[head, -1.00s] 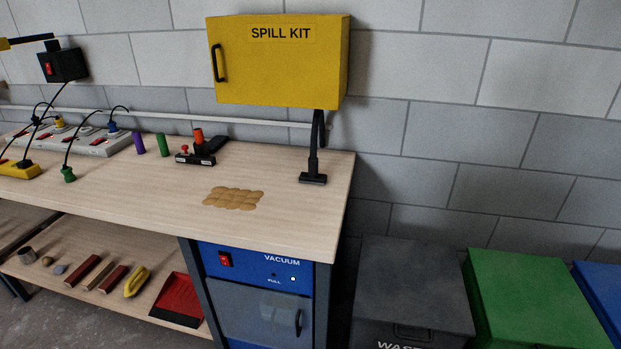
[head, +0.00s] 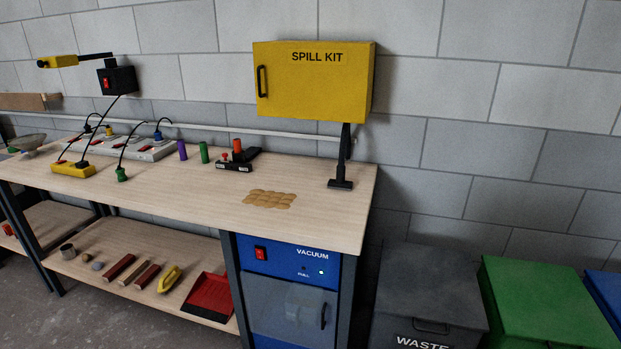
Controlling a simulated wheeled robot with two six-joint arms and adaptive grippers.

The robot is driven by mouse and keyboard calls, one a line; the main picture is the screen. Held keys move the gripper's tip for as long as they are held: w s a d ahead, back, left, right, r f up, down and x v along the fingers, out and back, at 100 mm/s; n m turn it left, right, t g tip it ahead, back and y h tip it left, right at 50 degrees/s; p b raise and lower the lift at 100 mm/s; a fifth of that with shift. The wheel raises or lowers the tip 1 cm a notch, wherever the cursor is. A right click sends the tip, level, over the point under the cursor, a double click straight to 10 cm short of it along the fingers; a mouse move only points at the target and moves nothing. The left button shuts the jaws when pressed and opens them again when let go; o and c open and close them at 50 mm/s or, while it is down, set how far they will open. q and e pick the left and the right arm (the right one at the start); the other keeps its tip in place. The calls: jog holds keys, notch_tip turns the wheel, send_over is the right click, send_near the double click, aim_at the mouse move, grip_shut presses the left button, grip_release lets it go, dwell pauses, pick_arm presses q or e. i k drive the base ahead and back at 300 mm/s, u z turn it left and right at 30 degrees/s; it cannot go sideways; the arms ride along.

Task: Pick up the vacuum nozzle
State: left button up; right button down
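The black vacuum nozzle (head: 341,184) stands near the right end of the wooden workbench top (head: 330,217), its flat foot on the surface. Its dark tube rises behind the lower edge of the yellow spill kit cabinet. The blue vacuum unit (head: 290,259) sits under the right end of the bench, with a red switch and a lit indicator. A tan, lumpy patch (head: 269,199) lies on the bench top left of the nozzle. Neither of my grippers is in the head view.
The spill kit cabinet (head: 314,83) hangs on the wall above the nozzle. A power strip (head: 124,148) and a black device (head: 236,157) stand further left. A grey waste bin (head: 432,292) and green bin (head: 545,300) stand right of the bench. Bench top around the nozzle is clear.

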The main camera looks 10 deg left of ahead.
aim_at(340, 184)
jog(key=u, duration=0.05)
jog(key=i, duration=1.15)
jog(key=z, duration=0.9)
